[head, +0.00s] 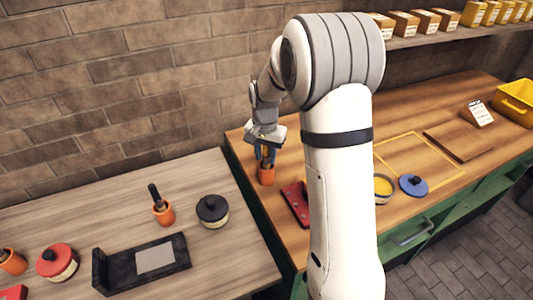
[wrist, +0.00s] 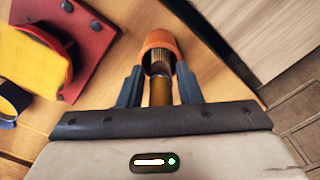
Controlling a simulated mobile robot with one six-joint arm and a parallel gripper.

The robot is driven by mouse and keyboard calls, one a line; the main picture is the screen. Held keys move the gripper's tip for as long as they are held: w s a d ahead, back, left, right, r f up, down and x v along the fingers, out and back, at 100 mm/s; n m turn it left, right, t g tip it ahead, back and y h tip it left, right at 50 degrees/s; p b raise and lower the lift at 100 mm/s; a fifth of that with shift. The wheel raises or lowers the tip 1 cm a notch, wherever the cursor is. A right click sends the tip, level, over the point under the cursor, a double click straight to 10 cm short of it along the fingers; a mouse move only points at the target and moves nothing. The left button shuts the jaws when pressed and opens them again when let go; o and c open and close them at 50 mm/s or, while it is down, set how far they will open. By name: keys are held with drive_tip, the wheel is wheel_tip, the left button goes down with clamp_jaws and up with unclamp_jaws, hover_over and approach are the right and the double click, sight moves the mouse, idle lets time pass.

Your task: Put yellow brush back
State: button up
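The yellow brush (wrist: 160,92) stands in an orange cup (head: 266,176) at the left end of the right-hand workbench. In the wrist view the orange cup (wrist: 158,42) is beyond my fingertips, and the brush's handle runs towards me. My gripper (head: 265,152) is above the cup, pointing down. In the wrist view its two dark fingers (wrist: 159,80) stand on either side of the brush, with a narrow gap at each side. The gripper looks open around the brush. The brush's lower end is partly hidden in the cup.
A red plate (head: 295,202), an open yellow pot (head: 383,188) and a blue lid (head: 413,185) lie to the right. The left bench holds another orange cup (head: 163,213) with a dark-handled brush, a black-lidded pot (head: 212,211) and a black stand (head: 115,272).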

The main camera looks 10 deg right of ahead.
sight(266, 169)
drive_tip(key=shift+o, duration=0.9)
drive_tip(key=shift+r, duration=0.25)
wheel_tip(266, 169, up, 10)
drive_tip(key=shift+r+b, duration=0.25)
drive_tip(key=shift+b, duration=0.05)
drive_tip(key=s+r+n+t, duration=0.1)
drive_tip(key=s+n, duration=0.5)
drive_tip(key=s, duration=2)
drive_tip(key=shift+s+d+n+t, duration=0.25)
drive_tip(key=shift+d+n+t, duration=0.2)
drive_tip(key=shift+t, duration=0.45)
drive_tip(key=shift+c, duration=0.5)
